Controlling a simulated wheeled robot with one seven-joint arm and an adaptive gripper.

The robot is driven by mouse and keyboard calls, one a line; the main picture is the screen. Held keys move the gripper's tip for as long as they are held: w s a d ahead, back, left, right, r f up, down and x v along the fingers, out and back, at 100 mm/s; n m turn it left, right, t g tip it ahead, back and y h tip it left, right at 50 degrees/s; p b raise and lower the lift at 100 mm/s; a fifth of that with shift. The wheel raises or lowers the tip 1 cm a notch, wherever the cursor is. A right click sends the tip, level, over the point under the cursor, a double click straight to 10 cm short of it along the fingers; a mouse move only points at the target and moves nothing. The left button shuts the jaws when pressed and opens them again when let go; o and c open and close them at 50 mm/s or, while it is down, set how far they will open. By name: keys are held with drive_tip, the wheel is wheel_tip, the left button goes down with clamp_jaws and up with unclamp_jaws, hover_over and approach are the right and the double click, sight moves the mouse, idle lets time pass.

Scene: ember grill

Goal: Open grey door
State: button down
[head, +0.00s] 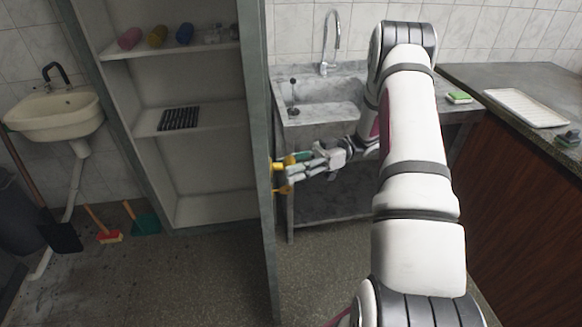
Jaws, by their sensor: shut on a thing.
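The grey door (263,225) shows nearly edge-on in the head view, standing out from the right side of a grey cabinet (86,62), whose shelves are exposed. A yellow handle (278,164) sits on the door's right-hand face at about mid height. My gripper (284,173) reaches in from the right and is shut on the handle. The fingertips are small here and partly merge with the yellow parts, so the exact grip is hard to make out.
A stone sink (312,117) with a tap stands behind my arm. A wooden counter (525,190) with a white tray (525,107) is at the right. A basin (52,112), broom (107,236) and dustpan (142,222) are at the left. Floor shows on both sides of the door.

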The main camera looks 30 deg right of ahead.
idle(0.3)
drive_tip(key=c, duration=0.9)
unclamp_jaws()
drive_tip(key=d, duration=0.4)
drive_tip(key=s+d, duration=0.1)
drive_tip(key=d, duration=0.7)
drive_tip(key=shift+s, duration=0.15)
